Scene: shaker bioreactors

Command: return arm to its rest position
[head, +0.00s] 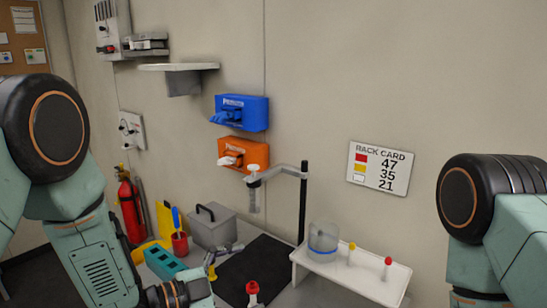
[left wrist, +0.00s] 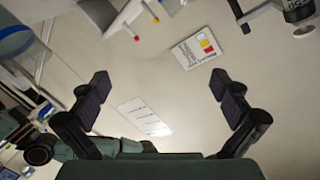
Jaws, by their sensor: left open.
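My left arm comes in from the left in the head view, and its gripper (head: 222,260) is low in the picture, in front of the black mat. In the left wrist view the gripper (left wrist: 160,92) has its two dark fingers spread wide with nothing between them. The wall and a rack card (left wrist: 198,47) show beyond the fingers. My right arm stands at the right edge of the head view; its gripper is out of the picture.
A white tray (head: 302,262) holds a clear vessel (head: 323,240), a yellow-capped tube (head: 351,254) and a red-capped tube (head: 387,267). A stand (head: 303,205) clamps a white-capped tube (head: 254,190). A teal block (head: 164,264), grey box (head: 213,228) and another red-capped tube (head: 252,292) are near my left gripper.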

